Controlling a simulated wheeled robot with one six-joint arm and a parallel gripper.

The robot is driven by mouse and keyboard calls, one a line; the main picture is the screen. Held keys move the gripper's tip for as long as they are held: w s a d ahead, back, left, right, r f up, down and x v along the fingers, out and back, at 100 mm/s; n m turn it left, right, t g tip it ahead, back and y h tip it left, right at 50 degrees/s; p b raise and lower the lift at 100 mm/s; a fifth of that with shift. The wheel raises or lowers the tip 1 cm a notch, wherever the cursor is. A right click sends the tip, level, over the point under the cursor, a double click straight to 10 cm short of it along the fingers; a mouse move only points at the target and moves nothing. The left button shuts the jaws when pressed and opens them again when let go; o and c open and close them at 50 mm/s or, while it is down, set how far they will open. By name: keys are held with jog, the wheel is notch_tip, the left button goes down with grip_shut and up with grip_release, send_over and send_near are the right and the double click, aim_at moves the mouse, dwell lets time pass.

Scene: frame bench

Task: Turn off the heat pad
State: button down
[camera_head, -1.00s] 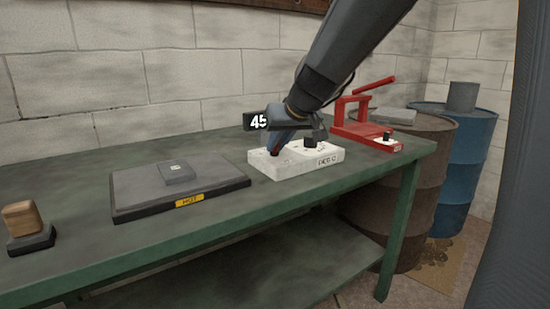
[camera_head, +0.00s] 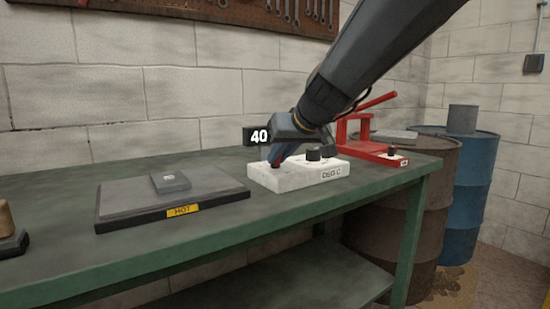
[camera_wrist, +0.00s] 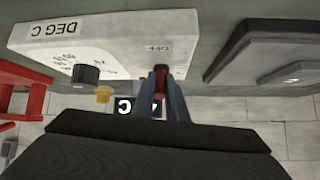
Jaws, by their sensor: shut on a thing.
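The heat pad (camera_head: 215,188) is a dark flat plate with a yellow HOT label, lying on the green bench with a grey block (camera_head: 170,183) on top. Right of it is a white control box (camera_head: 335,171) marked DEG C, with a black knob (camera_head: 314,154) that also shows in the wrist view (camera_wrist: 86,75). The dark display (camera_head: 258,136) reads 40. My gripper (camera_head: 276,160) is down at the box's left end. In the wrist view, my gripper (camera_wrist: 161,82) is shut on a red switch (camera_wrist: 160,77) beside the OFF mark (camera_wrist: 157,48). The fingers partly hide the switch.
A red clamp-like device (camera_head: 372,150) stands right of the box. A wooden-handled object (camera_head: 6,218) is cut off at the left edge. Brown (camera_head: 430,190) and blue (camera_head: 468,195) barrels stand beyond the bench's right end. The bench front (camera_head: 130,255) is clear.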

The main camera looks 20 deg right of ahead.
jog(key=shift+r, duration=0.15)
jog(key=c, duration=1.8)
grip_release()
jog(key=shift+o, duration=0.2)
jog(key=p+v, duration=0.1)
jog(key=v, duration=0.6)
jog(key=shift+s+r, duration=0.15)
jog(key=shift+s, duration=0.1)
jog(key=shift+d, duration=0.15)
